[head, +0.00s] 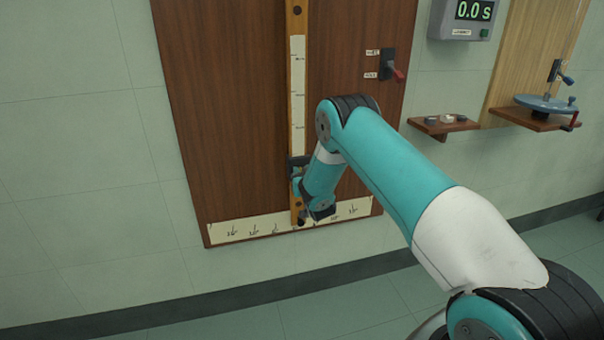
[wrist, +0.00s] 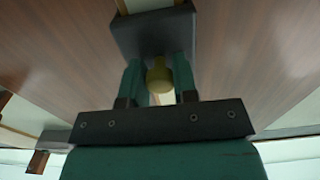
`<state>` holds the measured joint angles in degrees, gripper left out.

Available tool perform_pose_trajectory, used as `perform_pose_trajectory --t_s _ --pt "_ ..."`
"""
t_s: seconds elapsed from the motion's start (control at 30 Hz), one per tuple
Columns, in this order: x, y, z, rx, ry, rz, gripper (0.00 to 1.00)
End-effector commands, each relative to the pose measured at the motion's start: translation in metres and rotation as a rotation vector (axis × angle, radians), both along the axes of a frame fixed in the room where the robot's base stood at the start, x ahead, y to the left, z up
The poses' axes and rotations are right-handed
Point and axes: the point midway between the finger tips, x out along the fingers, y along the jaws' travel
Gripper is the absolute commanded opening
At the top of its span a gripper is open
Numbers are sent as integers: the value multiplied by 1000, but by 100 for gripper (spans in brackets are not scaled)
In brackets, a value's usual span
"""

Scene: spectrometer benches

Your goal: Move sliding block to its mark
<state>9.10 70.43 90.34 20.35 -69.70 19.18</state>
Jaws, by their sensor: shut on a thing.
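The sliding block (head: 296,162) is a dark block on the narrow upright wooden bar (head: 298,80), near the bar's lower end. In the wrist view the block (wrist: 152,32) is dark grey and fills the top middle, with a yellowish knob (wrist: 159,78) sticking out of it. My gripper (wrist: 159,74) is shut on this knob, one green finger on each side. In the head view my gripper (head: 298,183) is at the block, partly hidden by my arm. The bar carries a white scale strip (head: 298,105) above the block. I cannot make out which line is the mark.
The bar is in front of a brown wooden board (head: 230,110) on the tiled wall. A white scale (head: 235,232) runs along the board's bottom. A red-handled switch (head: 390,68), a timer reading 0.0 s (head: 465,12) and a shelf with a crank wheel (head: 545,103) are at right.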

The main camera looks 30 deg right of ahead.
Motion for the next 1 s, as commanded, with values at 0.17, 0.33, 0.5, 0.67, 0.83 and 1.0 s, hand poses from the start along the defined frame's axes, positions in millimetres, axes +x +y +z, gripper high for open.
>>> perform_pose_trajectory --t_s 0.17,0.33,0.5,0.67,0.83,1.0 --pt "-1 1 -64 2 7 0 0" --pt "-1 1 -90 2 7 0 0" --pt "-1 0 -98 2 7 0 0" --pt "-1 0 -97 2 7 0 0" --pt "-1 0 -97 2 7 0 0" --pt "-1 0 -96 1 5 0 53"
